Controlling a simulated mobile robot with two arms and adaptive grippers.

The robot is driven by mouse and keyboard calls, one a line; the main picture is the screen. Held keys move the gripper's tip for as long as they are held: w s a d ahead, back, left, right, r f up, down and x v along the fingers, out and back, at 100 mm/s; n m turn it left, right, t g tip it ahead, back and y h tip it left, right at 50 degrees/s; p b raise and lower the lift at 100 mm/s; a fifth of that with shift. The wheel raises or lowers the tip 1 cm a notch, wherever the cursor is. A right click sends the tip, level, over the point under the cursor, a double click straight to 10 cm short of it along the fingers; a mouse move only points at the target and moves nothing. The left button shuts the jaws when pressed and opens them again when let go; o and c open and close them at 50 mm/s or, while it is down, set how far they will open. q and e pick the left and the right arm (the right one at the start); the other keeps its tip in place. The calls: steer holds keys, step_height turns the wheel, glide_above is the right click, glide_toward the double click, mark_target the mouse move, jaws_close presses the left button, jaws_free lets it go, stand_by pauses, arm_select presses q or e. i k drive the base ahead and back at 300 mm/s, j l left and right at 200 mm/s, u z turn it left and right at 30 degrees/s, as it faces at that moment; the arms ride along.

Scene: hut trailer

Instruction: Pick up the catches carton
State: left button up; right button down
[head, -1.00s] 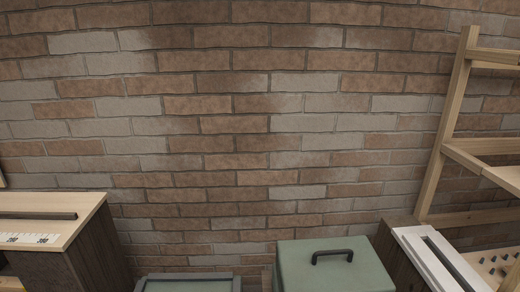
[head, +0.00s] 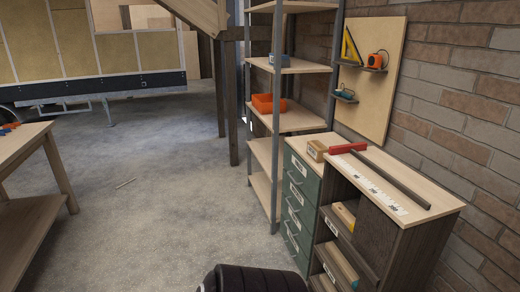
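No carton with a readable catches label shows in the head view. A small tan open box (head: 316,151) sits at the far left corner of the cabinet's wooden top (head: 425,196), beside a red-ended bar. Tan box-like items also lie in the cabinet's open compartments, one in the upper compartment (head: 343,215) and one lower down (head: 340,265). I cannot tell which of these, if any, is the catches carton. Neither of my grippers is in view.
Green drawers (head: 299,205) adjoin the cabinet. A metal-post shelf (head: 277,150) holds an orange bin (head: 268,103). A workbench (head: 28,150) stands left. A black ribbed object (head: 255,280) is cut off at the bottom. The concrete floor (head: 150,190) between is largely clear.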

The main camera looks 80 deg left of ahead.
mark_target(315, 150)
steer(key=u, duration=2.25)
steer(key=i+j+z, duration=0.1)
steer(key=z, duration=0.3)
steer(key=i+j+z, duration=0.1)
steer(key=z, duration=0.25)
steer(key=i+j+z, duration=0.1)
steer(key=z, duration=0.3)
steer(key=j, duration=0.1)
